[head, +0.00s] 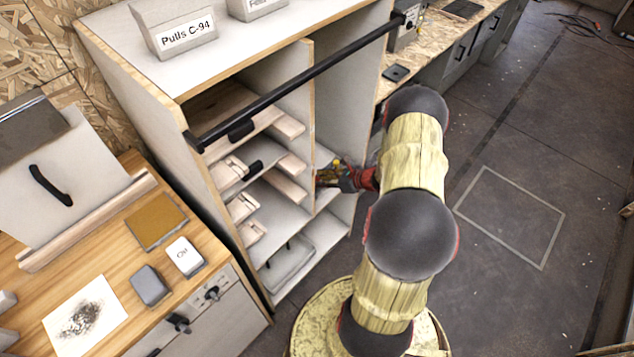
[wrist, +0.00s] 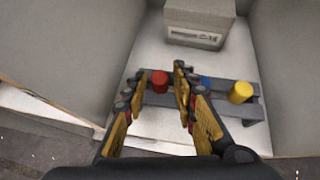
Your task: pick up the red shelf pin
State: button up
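The red shelf pin (wrist: 160,80) stands on a dark grey rack (wrist: 222,100) inside a cabinet compartment. In the wrist view my gripper (wrist: 158,74) is open, with one finger to the left of the red pin and the other to its right. The pin shows in the gap between the fingertips, and no contact is visible. In the head view my gripper (head: 328,176) reaches into the cabinet (head: 318,100); the red pin cannot be made out there.
A blue pin (wrist: 205,80), partly hidden by my right finger, and a yellow pin (wrist: 241,92) stand to the right. A grey labelled box (wrist: 198,24) is behind the rack. Compartment walls rise on both sides. A black bar (head: 300,78) crosses the cabinet's front.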

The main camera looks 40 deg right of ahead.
jog(key=shift+c, duration=1.2)
jog(key=c, duration=0.4)
jog(key=shift+o, duration=0.2)
jog(key=shift+r, duration=0.55)
notch_tip(320, 180, up, 2)
jog(key=shift+r+p, duration=0.15)
jog(key=shift+p, duration=0.45)
jog(key=s+a+r+p, duration=0.5)
jog(key=s+r, duration=0.4)
jog(key=s, duration=0.3)
jog(key=shift+s+a+r, duration=0.25)
jog(key=shift+a+r, duration=0.1)
jog(key=shift+a, duration=0.3)
